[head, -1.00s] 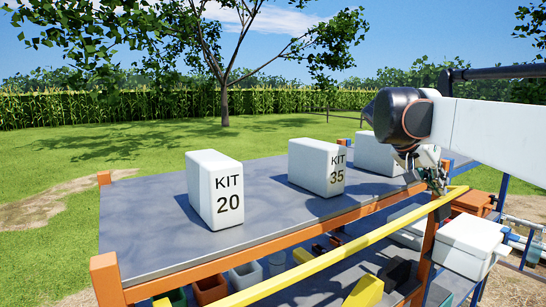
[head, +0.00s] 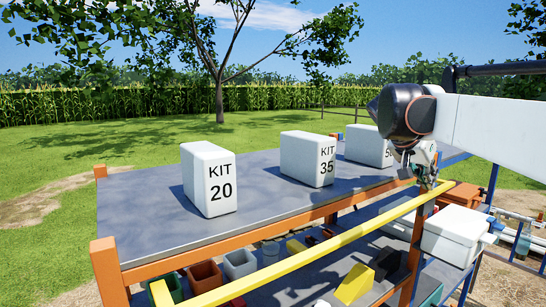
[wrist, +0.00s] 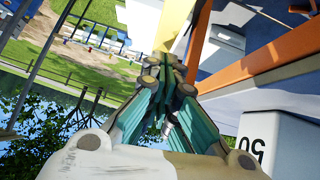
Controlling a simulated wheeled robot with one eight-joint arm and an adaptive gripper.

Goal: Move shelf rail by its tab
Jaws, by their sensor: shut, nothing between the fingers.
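The yellow shelf rail (head: 330,236) runs slantwise along the front of the shelf rack, from the lower left to the right-hand post. My gripper (head: 428,184) is at the rail's right end in the head view. Its fingers are shut with nothing between them. In the wrist view the closed fingertips (wrist: 165,66) lie just below a yellow stretch of the rail (wrist: 173,24). They look close to it, but I cannot tell whether they touch. The tab cannot be made out; my gripper may hide it.
White boxes KIT 20 (head: 209,180), KIT 35 (head: 307,158) and KIT 50 (head: 366,146) stand on the grey top shelf (head: 270,215). Orange posts (head: 110,274) frame the rack. Bins (head: 240,264) fill the lower shelf. A white box (head: 452,236) stands at right.

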